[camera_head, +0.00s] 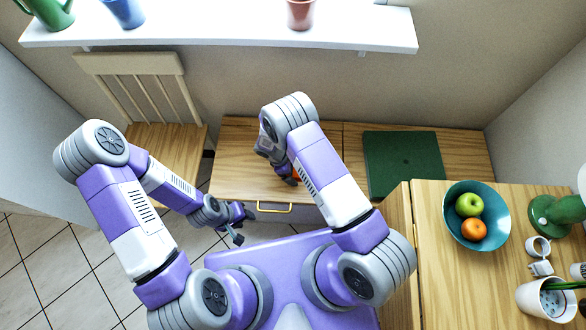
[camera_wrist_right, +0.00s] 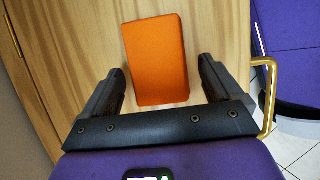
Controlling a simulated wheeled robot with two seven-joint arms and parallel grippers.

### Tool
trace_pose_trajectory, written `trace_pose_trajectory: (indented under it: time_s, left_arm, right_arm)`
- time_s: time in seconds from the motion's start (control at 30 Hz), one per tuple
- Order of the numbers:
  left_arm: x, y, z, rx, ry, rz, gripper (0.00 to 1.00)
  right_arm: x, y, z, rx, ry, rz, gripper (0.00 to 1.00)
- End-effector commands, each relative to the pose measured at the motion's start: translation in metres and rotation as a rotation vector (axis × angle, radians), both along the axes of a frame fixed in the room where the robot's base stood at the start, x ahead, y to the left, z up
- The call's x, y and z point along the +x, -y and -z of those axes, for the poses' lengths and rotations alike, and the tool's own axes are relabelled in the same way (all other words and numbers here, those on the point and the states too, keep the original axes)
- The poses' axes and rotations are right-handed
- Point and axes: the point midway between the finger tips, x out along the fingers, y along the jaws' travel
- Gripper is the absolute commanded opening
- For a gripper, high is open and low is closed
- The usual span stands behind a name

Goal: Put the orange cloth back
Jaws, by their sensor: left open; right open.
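The orange cloth (camera_wrist_right: 156,58) looks like a flat, folded rectangle lying on the wooden top in the right wrist view. In the head view only a small orange bit (camera_head: 295,174) shows beside my right gripper, and the arm hides the rest. My right gripper (camera_wrist_right: 160,78) is open above the wooden top, with the cloth between and ahead of its fingers. I cannot tell whether the fingers touch it. My left gripper (camera_head: 245,226) is open and empty, in front of the cabinet.
The wooden cabinet (camera_head: 235,165) has a drawer handle (camera_head: 272,209) at its front. A dark green board (camera_head: 403,163) lies to the right. A teal bowl (camera_head: 489,235) with fruit, small cups (camera_head: 538,247) and a green lamp (camera_head: 550,215) stand on the right counter. A chair (camera_head: 160,140) stands left.

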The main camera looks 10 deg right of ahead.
Motion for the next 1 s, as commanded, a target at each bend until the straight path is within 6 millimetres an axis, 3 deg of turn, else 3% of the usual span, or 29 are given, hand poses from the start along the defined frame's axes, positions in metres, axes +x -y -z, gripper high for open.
trace_pose_trajectory:
  time_s: [0.27, 0.7, 0.9, 1.0]
  left_arm:
    - [0.000, 0.000, -0.005, 0.000, 0.000, 0.000, 0.43]
    - [0.000, 0.000, -0.032, 0.000, 0.000, 0.000, 0.43]
    - [0.000, 0.000, -0.036, 0.000, 0.000, 0.000, 0.43]
    - [0.000, 0.000, -0.037, 0.000, 0.000, 0.000, 0.43]
  right_arm:
    - [0.001, -0.004, -0.014, 0.001, 0.001, 0.000, 0.93]
    - [0.010, -0.037, -0.096, 0.001, 0.002, -0.001, 0.93]
    - [0.010, -0.043, -0.111, 0.005, -0.001, 0.006, 0.93]
    - [-0.003, -0.039, -0.104, 0.055, -0.017, 0.071, 0.93]
